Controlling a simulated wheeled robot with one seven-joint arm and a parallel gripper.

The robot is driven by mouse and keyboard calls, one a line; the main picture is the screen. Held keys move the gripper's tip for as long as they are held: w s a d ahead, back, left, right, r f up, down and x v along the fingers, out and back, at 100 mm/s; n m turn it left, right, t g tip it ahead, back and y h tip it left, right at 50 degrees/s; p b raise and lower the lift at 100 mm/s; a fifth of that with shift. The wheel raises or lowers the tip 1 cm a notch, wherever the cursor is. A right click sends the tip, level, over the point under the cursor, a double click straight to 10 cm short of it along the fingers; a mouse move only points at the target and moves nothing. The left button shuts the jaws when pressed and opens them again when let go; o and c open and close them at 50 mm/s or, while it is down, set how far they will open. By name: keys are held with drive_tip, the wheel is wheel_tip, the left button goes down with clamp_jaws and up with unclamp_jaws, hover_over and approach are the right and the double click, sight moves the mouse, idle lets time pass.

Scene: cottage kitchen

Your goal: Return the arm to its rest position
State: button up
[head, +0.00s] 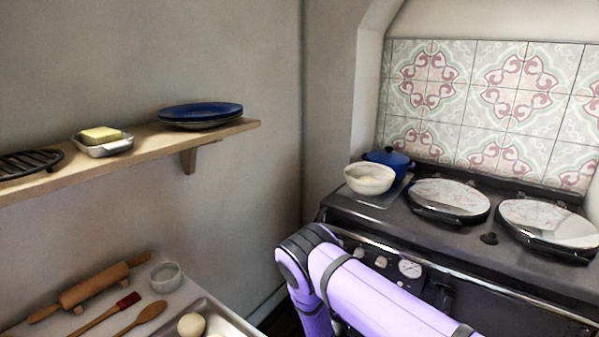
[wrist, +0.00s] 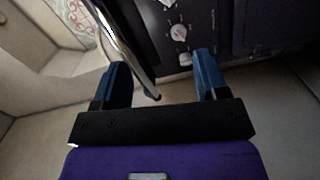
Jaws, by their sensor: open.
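My gripper (wrist: 160,85) shows in the wrist view with its two blue fingers wide apart and nothing held between them. Beyond the fingers are the stove's dark front with its knobs and a shiny rail. In the head view my purple arm reaches in from the lower right, bends in front of the stove (head: 455,250) and points downward. The gripper itself is out of the head view, below its lower edge.
A cream bowl (head: 369,179) and a blue pot (head: 389,161) stand on the stove's left end. A wall shelf (head: 75,178) holds blue plates (head: 200,113), a butter dish (head: 103,147) and a dark rack (head: 28,163). A rolling pin (head: 88,285) lies on the lower-left counter.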

drive_tip(key=s+d+r+m+g, duration=0.3)
drive_tip(key=d+r+g, duration=0.1)
drive_tip(key=r, duration=0.9)
drive_tip(key=s+d+r+m+g, duration=0.25)
drive_tip(key=d+r+g, duration=0.25)
drive_tip(key=r, duration=0.9)
drive_tip(key=s+d+r+m+g, duration=0.3)
drive_tip(key=d+r+m+g, duration=0.1)
drive_tip(key=r, duration=0.9)
drive_tip(key=s+d+r+y, duration=0.3)
drive_tip(key=s+r+y, duration=0.3)
drive_tip(key=s+r, duration=0.75)
drive_tip(key=s+a+r+t+y, duration=0.1)
drive_tip(key=s+r+t+y, duration=0.1)
drive_tip(key=s, duration=0.7)
drive_tip(key=s+a+r+n+t+y, duration=0.1)
drive_tip(key=s+a+r+t+y, duration=0.1)
drive_tip(key=s, duration=0.7)
drive_tip(key=shift+a+r+y, duration=0.25)
drive_tip(key=shift+r+y, duration=0.25)
drive_tip(key=shift+r, duration=0.1)
